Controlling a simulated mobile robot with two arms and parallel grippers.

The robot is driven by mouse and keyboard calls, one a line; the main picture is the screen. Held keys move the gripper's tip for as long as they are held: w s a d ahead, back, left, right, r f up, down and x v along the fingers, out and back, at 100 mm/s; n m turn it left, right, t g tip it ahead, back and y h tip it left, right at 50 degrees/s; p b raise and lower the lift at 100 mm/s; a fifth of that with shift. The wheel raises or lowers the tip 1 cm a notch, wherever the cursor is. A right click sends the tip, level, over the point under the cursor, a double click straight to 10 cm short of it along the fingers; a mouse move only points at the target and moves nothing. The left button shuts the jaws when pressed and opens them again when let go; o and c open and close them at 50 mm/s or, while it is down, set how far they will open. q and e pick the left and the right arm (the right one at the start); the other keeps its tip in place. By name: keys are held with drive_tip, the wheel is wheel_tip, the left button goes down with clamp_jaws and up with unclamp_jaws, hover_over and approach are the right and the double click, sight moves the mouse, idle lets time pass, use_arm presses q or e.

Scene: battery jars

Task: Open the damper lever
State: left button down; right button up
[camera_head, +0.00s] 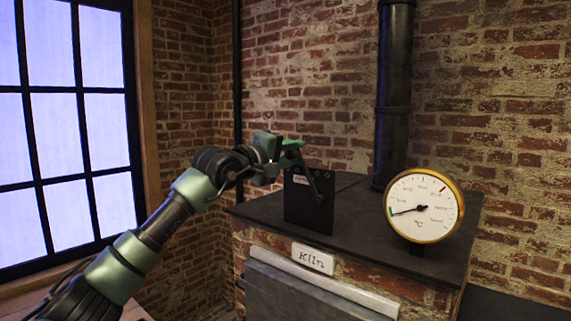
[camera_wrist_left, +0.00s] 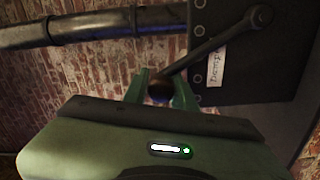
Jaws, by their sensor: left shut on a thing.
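The damper lever (camera_head: 312,183) is a dark arm on a pivot at the front of a black upright plate (camera_head: 309,215) that stands on the kiln top. In the wrist view the lever (camera_wrist_left: 215,42) runs from its pivot down to a round knob (camera_wrist_left: 160,90). My left gripper (camera_head: 296,148) is at the plate's upper edge. In the wrist view its green fingers (camera_wrist_left: 161,90) are on both sides of the knob, shut on it. A small white label (camera_wrist_left: 215,67) on the plate is partly readable. My right gripper is in neither view.
A round brass-rimmed temperature gauge (camera_head: 424,206) stands on the kiln top, right of the plate. A dark stovepipe (camera_head: 394,95) rises behind it. The brick kiln (camera_head: 400,277) carries a "Kiln" sign (camera_head: 313,258). A window (camera_head: 70,120) is at the left.

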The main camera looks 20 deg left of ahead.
use_arm(q)
drive_tip(key=s+d+m+b, duration=0.1)
drive_tip(key=d+m, duration=0.4)
drive_tip(key=d, duration=0.1)
drive_tip(key=shift+s+r+m+g, duration=0.15)
drive_tip(key=shift+s+m+g, duration=0.15)
drive_tip(key=shift+s, duration=0.05)
drive_tip(key=c, duration=1.3)
unclamp_jaws()
drive_tip(key=shift+s, duration=0.1)
drive_tip(key=shift+o, duration=0.8)
drive_tip(key=shift+s+d+r, duration=0.15)
drive_tip(key=shift+r, duration=0.25)
drive_tip(key=shift+r, duration=0.1)
